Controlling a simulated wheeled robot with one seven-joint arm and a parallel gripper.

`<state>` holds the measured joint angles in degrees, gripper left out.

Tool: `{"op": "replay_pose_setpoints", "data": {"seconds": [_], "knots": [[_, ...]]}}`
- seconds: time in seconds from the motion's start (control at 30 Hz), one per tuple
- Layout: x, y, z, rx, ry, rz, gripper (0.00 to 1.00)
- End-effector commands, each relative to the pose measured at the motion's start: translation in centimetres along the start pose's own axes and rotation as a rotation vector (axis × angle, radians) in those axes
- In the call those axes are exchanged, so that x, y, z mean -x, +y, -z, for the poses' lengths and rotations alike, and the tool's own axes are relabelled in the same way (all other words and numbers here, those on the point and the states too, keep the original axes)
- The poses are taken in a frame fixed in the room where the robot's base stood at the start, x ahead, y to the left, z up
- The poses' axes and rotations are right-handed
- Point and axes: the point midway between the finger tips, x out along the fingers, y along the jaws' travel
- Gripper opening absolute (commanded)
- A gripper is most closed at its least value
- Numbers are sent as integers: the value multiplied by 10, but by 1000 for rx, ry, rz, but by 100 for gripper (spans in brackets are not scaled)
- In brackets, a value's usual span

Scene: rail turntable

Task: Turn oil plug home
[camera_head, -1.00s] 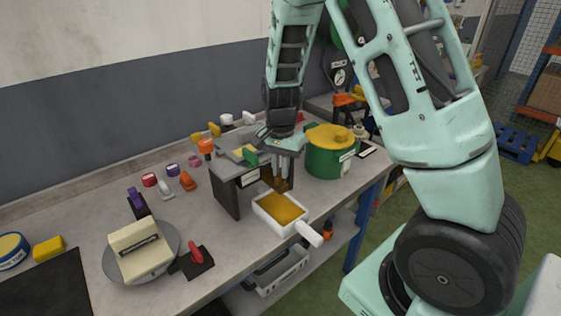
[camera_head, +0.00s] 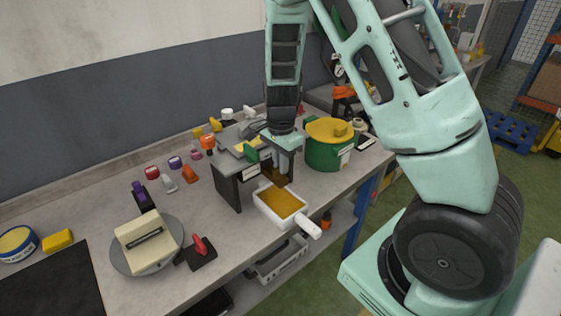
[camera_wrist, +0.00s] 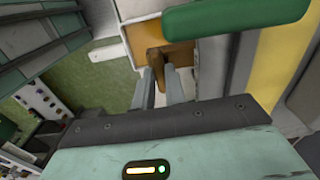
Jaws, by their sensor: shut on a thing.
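My gripper (camera_head: 285,174) points down beside the dark grey stand (camera_head: 228,190). In the wrist view its two grey fingers (camera_wrist: 163,74) are shut on a small brown piece (camera_wrist: 156,60), likely the oil plug. The brown piece also shows in the head view (camera_head: 272,177), partly hidden by the stand and the fingers. How far the plug is seated cannot be told. A white tray (camera_head: 292,222) with a handle and amber contents lies just in front of and below the gripper.
A green pot (camera_head: 322,157) with a yellow lid stands close to the right of my gripper. A green bar (camera_wrist: 235,18) crosses the top of the wrist view. At the left are a round plate (camera_head: 118,262) with a cream block and a red-handled switch (camera_head: 200,248).

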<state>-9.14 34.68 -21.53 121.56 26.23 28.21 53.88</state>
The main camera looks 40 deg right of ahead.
Motion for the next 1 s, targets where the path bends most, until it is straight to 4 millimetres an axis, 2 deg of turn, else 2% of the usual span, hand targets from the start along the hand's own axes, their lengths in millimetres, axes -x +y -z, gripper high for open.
{"op": "replay_pose_setpoints", "data": {"seconds": [0.23, 0.27, 0.3, 0.33, 0.7, 0.87, 1.0], "knots": [[1, -1, 1, 0, 2, 4, 0], [1, -1, 1, 0, 2, 4, 21], [1, -1, 1, 0, 2, 4, 32], [1, -1, 1, 0, 2, 3, 35], [6, -1, 0, 3, 1, 3, 35], [31, -2, 0, 4, 1, 8, 35], [63, -1, 0, 4, 0, 8, 35]]}}
